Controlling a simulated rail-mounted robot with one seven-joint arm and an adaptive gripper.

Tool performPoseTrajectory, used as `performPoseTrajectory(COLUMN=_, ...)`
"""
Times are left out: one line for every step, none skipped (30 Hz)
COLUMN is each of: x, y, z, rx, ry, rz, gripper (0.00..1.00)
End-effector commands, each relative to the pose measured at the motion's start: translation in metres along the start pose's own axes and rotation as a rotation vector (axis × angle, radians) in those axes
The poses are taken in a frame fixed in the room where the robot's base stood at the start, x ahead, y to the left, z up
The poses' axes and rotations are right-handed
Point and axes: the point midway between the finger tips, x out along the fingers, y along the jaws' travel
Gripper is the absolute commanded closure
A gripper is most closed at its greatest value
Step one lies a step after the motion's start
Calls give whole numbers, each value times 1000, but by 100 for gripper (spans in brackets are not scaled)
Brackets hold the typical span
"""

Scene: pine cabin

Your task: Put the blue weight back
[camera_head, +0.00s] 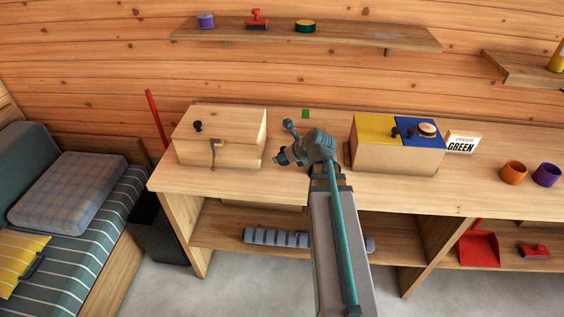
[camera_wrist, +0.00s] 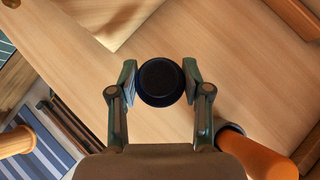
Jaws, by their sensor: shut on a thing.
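My gripper (camera_wrist: 160,84) is shut on a dark, round, navy-looking piece, the blue weight (camera_wrist: 160,78), with one finger on each side of it. In the head view my gripper (camera_head: 283,158) is low over the worktop, just right of the closed wooden box (camera_head: 190,150). To the right stands a box with a yellow lid (camera_head: 374,128) and a blue lid (camera_head: 408,123). A round wooden-topped object (camera_head: 427,130) rests on the blue lid.
A card reading GREEN (camera_head: 461,144) stands beside the two-lid box. An orange mug (camera_head: 513,172) and a purple mug (camera_head: 547,175) are at the right. A shelf (camera_head: 365,36) above holds a purple roll, a red item and a green tin. The worktop (camera_head: 300,183) has free room in front.

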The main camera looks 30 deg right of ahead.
Motion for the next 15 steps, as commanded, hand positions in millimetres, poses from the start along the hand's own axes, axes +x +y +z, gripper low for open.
performPoseTrajectory(x=4, y=0, z=1, rx=0, ry=-1, rz=0, gripper=100)
performPoseTrajectory(x=6, y=0, z=1, rx=0, ry=-2, rz=0, gripper=100)
performPoseTrajectory(x=7, y=0, z=0, rx=0, ry=-2, rz=-1, gripper=100)
performPoseTrajectory(x=8, y=0, z=0, rx=0, ry=-2, rz=-1, gripper=100)
performPoseTrajectory(x=9, y=0, z=0, rx=0, ry=-2, rz=-1, gripper=100)
performPoseTrajectory(x=10, y=0, z=0, rx=1, ry=-2, rz=-1, gripper=100)
performPoseTrajectory(x=12, y=0, z=0, rx=1, ry=-2, rz=0, gripper=100)
performPoseTrajectory(x=14, y=0, z=0, rx=1, ry=-1, rz=0, gripper=100)
performPoseTrajectory(x=18, y=0, z=-1, rx=1, ry=-1, rz=0, gripper=100)
performPoseTrajectory(x=18, y=0, z=-2, rx=1, ry=-1, rz=0, gripper=100)
performPoseTrajectory(x=20, y=0, z=-4, rx=2, ry=-1, rz=0, gripper=100)
performPoseTrajectory(x=22, y=0, z=-8, rx=3, ry=0, rz=0, gripper=100)
performPoseTrajectory(x=25, y=1, z=-10, rx=3, ry=0, rz=0, gripper=100)
performPoseTrajectory(x=27, y=1, z=-12, rx=3, ry=0, rz=0, gripper=100)
performPoseTrajectory(x=30, y=0, z=-15, rx=2, ry=0, rz=0, gripper=100)
